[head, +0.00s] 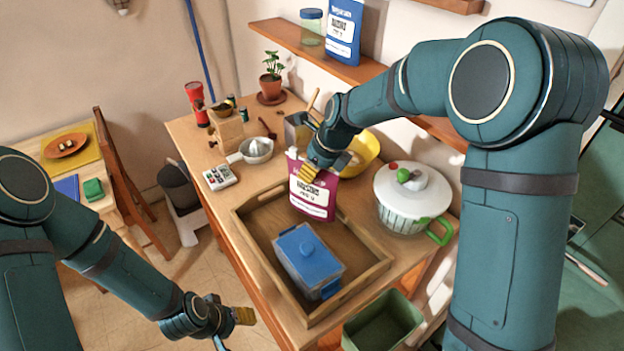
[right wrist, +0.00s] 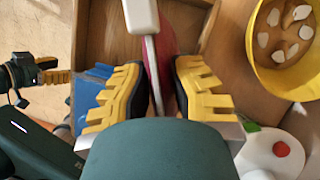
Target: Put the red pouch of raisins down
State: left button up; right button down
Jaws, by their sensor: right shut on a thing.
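The red pouch of raisins (head: 312,196), magenta with a white label, hangs upright over the back part of the wooden tray (head: 243,240). My right gripper (head: 318,168) is shut on its top part. In the right wrist view the yellow-tipped fingers of my right gripper (right wrist: 162,88) stand on either side of the pouch (right wrist: 166,55), seen nearly edge-on. I cannot tell whether the pouch's bottom touches the tray. A blue-lidded box (head: 308,258) sits in the tray, in front of the pouch. My left gripper (head: 236,322) is low, left of the table's front; its opening is unclear.
A white lidded pot (head: 412,198) with a green handle stands right of the tray, and a yellow bowl (head: 362,150) behind it. A blue pouch (head: 343,28) stands on the shelf. A green bin (head: 384,322) is in front.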

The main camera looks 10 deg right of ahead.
notch_tip(320, 180, down, 2)
jog(key=shift+w+f, duration=0.1)
jog(key=shift+f, duration=0.1)
jog(key=shift+r, duration=0.1)
jog(key=c, duration=1)
grip_release()
jog(key=shift+f, duration=0.2)
jog(key=p+v, duration=0.1)
jog(key=v, duration=1)
jog(key=shift+a+p, duration=0.1)
jog(key=shift+p, duration=0.2)
jog(key=shift+s+d+r, duration=0.25)
jog(key=shift+r, duration=0.4)
